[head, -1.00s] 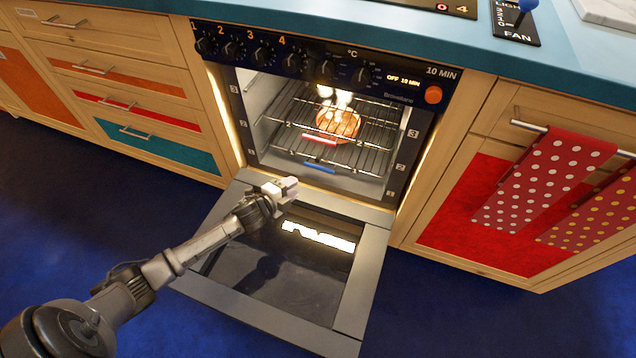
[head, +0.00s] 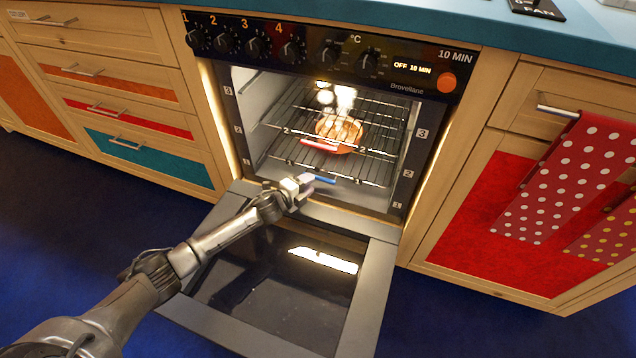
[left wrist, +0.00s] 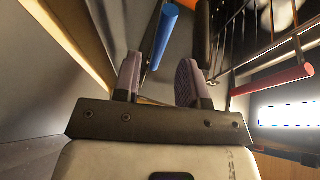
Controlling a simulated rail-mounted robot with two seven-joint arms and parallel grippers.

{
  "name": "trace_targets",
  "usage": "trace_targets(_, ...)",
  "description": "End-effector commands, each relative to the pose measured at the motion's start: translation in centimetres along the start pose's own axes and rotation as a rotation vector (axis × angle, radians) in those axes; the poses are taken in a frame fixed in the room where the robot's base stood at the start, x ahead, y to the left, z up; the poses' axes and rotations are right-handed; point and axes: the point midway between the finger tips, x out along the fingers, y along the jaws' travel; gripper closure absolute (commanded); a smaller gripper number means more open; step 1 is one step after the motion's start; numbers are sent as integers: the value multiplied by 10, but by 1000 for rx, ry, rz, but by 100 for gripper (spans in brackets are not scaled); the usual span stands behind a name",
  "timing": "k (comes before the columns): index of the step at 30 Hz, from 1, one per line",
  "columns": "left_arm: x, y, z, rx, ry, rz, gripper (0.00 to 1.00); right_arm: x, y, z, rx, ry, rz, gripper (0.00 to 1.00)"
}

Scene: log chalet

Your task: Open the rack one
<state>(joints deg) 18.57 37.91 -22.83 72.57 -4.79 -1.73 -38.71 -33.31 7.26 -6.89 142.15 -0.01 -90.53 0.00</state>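The oven (head: 318,60) stands with its door (head: 350,310) folded down. Inside are two wire racks. The upper rack (head: 375,140) has a red handle (head: 319,145) at its front, which also shows in the left wrist view (left wrist: 272,80). The lower rack (head: 350,170) has a blue handle (head: 325,180), also seen in the left wrist view (left wrist: 166,32). My left gripper (head: 307,183) is just in front of the lower rack. In the left wrist view its two fingers (left wrist: 160,80) are apart, with the blue handle ahead, roughly in line with the gap. My right gripper is not in view.
A round dish with food (head: 338,132) sits on the upper rack under bright light. Drawers (head: 120,100) flank the oven on the left. A red cupboard (head: 480,220) with dotted towels (head: 560,180) is on the right. The lowered door lies under my left arm.

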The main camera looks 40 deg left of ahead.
Motion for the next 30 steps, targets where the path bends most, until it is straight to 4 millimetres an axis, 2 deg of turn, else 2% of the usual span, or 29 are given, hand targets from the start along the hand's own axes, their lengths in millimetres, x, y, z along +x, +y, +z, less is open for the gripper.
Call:
trace_targets(1, 9, 3, 0, -1, 0, -2, 61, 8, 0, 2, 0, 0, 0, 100)
trace_targets(6, 30, 2, 0, 0, 1, -2, 61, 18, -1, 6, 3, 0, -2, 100)
trace_targets(12, 45, 1, 0, -2, 0, -1, 61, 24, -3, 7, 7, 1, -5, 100)
trace_targets(27, 51, 0, 0, -1, 0, 0, 61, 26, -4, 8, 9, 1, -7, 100)
trace_targets(30, 51, 0, 0, -1, 0, 0, 71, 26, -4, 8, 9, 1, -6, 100)
